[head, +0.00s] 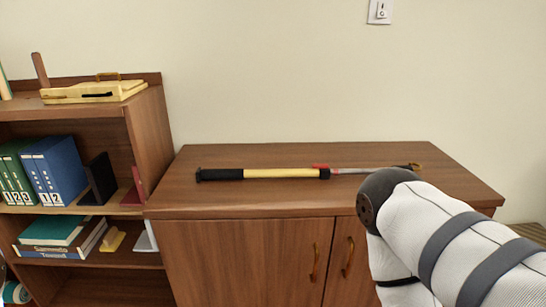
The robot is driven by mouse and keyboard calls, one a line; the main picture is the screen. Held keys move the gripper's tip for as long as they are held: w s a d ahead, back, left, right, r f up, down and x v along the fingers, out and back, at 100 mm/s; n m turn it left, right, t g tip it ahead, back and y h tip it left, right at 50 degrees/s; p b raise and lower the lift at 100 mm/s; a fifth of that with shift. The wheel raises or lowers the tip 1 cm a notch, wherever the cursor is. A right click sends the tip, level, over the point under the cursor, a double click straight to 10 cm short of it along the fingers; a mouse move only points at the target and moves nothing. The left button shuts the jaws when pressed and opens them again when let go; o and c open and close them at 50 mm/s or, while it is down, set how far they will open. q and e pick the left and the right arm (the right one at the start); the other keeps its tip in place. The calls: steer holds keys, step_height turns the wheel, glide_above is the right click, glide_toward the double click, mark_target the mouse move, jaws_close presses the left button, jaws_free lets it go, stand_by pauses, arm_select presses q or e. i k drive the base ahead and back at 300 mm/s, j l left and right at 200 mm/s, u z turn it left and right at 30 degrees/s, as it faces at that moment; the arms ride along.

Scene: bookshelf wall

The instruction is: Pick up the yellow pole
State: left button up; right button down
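The yellow pole (285,173) lies flat across the top of the wooden cabinet. It has a thick black grip at its left end, a black collar, a red part and a thin grey shaft to the right, with a small brownish tip. My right arm comes in from the right in front of the cabinet and covers part of its right side; the tip of the pole shows just behind the arm. My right gripper's fingers do not show. My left gripper is not in view.
The wooden cabinet (240,260) has two doors with brass handles. A bookshelf (152,135) with binders (52,170), books and a yellow case (95,92) on top stands at the left. A light switch (380,11) is on the wall. The cabinet top around the pole is clear.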

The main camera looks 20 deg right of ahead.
mark_target(221, 173)
steer(key=i+j+z, duration=0.1)
steer(key=z, duration=0.25)
steer(key=i+j+z, duration=0.1)
steer(key=z, duration=0.25)
steer(key=i+j+z, duration=0.2)
steer(key=z, duration=0.15)
